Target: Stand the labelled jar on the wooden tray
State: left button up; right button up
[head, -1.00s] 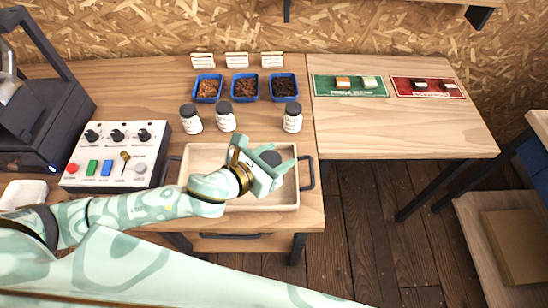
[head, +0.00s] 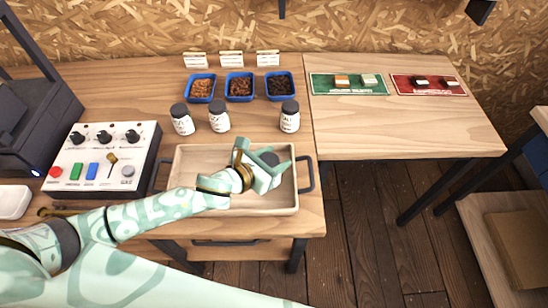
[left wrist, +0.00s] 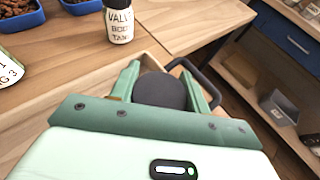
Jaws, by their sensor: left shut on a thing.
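My left gripper (head: 270,168) is over the right part of the wooden tray (head: 192,168), shut on a jar. Only the jar's round dark lid (head: 269,158) shows clearly; its body and any label are hidden by my gripper. In the left wrist view the lid (left wrist: 160,92) sits between the two green fingers (left wrist: 166,90). I cannot tell whether the jar's base touches the tray. My right gripper is not in view.
Three white-labelled, dark-lidded jars stand behind the tray: left (head: 181,119), middle (head: 219,116) and right (head: 289,116). Blue bean trays (head: 239,87) are behind them. A control box (head: 104,154) is left of the tray. The right table's front is clear.

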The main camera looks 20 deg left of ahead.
pick_arm(q)
jog(key=o, duration=1.1)
jog(key=shift+f, duration=0.1)
jog(key=shift+s+a+r, duration=0.1)
jog(key=shift+s+r, duration=0.15)
jog(key=p+v, duration=0.2)
jog(key=v, duration=0.9)
jog(key=shift+s+r, duration=0.1)
jog(key=shift+s, duration=0.05)
